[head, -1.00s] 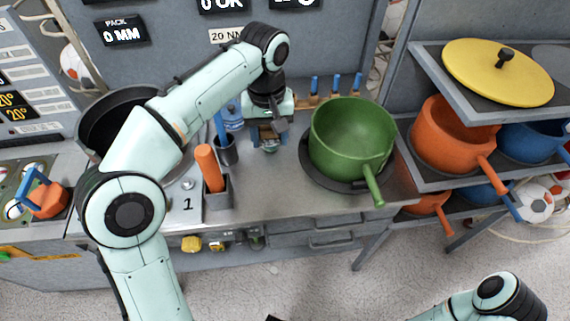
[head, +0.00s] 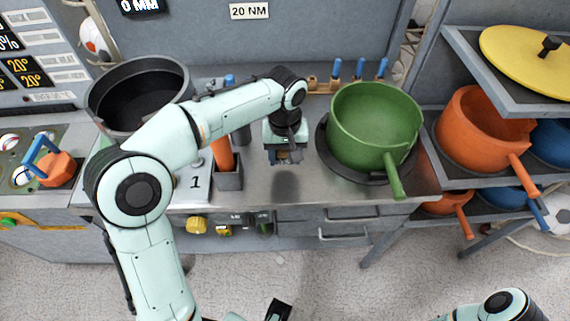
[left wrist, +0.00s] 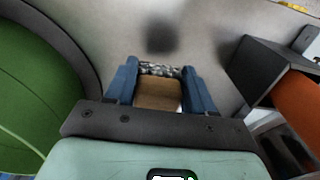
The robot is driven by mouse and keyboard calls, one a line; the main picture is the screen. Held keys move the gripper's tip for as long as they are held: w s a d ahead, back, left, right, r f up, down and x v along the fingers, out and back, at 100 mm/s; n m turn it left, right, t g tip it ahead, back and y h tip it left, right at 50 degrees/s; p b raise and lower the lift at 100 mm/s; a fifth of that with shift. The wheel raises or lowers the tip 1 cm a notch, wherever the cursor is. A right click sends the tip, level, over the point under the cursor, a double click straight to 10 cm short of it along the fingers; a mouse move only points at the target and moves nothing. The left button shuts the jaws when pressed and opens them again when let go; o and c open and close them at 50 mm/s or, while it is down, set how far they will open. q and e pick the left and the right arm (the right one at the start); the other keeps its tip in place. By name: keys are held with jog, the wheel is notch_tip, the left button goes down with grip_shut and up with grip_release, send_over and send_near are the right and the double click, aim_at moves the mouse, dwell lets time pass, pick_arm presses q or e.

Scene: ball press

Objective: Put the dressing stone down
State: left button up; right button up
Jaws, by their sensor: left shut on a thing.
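My left gripper (head: 285,158) hangs over the steel counter (head: 310,200), between the green pot and the grey holder. In the left wrist view its blue fingers (left wrist: 161,85) are shut on the dressing stone (left wrist: 160,94). The stone is a tan block with a speckled grey far edge. In the head view the stone is mostly hidden by the gripper. A dark shadow lies on the counter apart from the stone, so the stone appears held above the surface.
The green pot (head: 374,125) stands right of the gripper on a dark round plate. A grey holder (head: 229,179) with an orange handle (head: 222,150) stands to the left. A black pot (head: 140,95) is farther left. The counter below the gripper is bare.

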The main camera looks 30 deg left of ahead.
aim_at(285, 158)
pick_arm(q)
jog(key=shift+f, duration=1.85)
jog(key=shift+f+b, duration=0.1)
jog(key=shift+b, duration=0.2)
jog(key=shift+f, duration=0.1)
jog(key=o, duration=1)
notch_tip(285, 158, up, 12)
jog(key=shift+r+p, duration=0.2)
jog(key=shift+p, duration=1.05)
